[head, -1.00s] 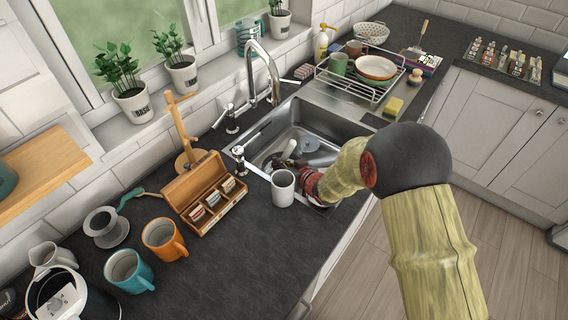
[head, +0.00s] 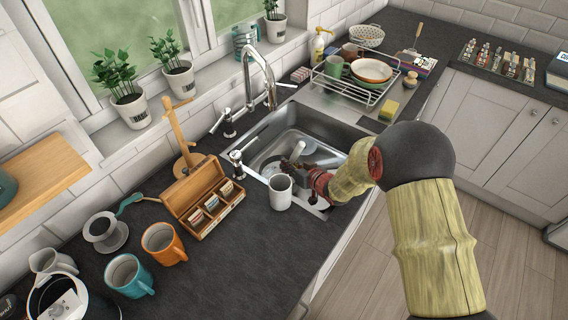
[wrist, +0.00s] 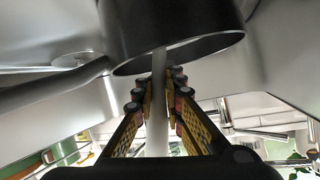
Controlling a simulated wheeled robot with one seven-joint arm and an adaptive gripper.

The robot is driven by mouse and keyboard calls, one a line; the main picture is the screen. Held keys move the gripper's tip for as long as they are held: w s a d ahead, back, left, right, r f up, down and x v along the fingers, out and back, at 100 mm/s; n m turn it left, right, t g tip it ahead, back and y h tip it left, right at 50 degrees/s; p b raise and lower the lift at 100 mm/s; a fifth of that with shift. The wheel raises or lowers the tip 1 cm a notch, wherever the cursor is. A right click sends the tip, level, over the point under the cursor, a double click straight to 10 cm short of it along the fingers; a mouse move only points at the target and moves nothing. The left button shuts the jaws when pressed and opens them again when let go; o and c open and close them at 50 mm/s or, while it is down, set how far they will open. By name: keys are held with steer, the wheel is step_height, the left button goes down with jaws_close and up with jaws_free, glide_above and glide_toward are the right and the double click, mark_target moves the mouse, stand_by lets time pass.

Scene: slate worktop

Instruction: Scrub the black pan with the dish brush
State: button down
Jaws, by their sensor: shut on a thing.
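My gripper (head: 292,166) is down in the sink, behind the white mug. In the wrist view its two fingers (wrist: 158,88) are closed on a pale, slim handle, which I take to be the dish brush (wrist: 158,125). The handle runs on past the fingertips to a large black round thing (wrist: 175,35), probably the black pan, filling the top of the view. Contact between brush and pan cannot be made out. In the head view the wrist hides much of the sink's contents, and the pan cannot be clearly made out.
The steel sink (head: 345,132) has a tall tap (head: 262,75) behind it. A white mug (head: 280,192) stands at its near edge, with a wooden tea box (head: 205,195) to the left. A dish rack (head: 355,72) and a yellow-green sponge (head: 389,110) are beyond it.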

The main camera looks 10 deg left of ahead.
steer(key=shift+w+d+p, duration=0.15)
steer(key=shift+d+p, duration=0.05)
steer(key=shift+d, duration=0.45)
steer(key=shift+w+d+p, duration=0.15)
steer(key=shift+d+p, duration=0.05)
steer(key=shift+d, duration=0.85)
steer(key=shift+p, duration=0.3)
steer(key=shift+f, duration=0.15)
steer(key=shift+s+a+b, duration=0.15)
steer(key=shift+a, duration=0.5)
steer(key=shift+s+a+b, duration=0.15)
steer(key=shift+a, duration=0.45)
steer(key=shift+s+a+r+b, duration=0.1)
steer(key=shift+s+a+b, duration=0.1)
steer(key=shift+a, duration=1.05)
steer(key=shift+s+a+r+b, duration=0.1)
steer(key=shift+s+a, duration=0.05)
steer(key=shift+a, duration=1.05)
steer(key=shift+r, duration=0.1)
steer(key=shift+r+p, duration=2.2)
steer(key=shift+r, duration=0.75)
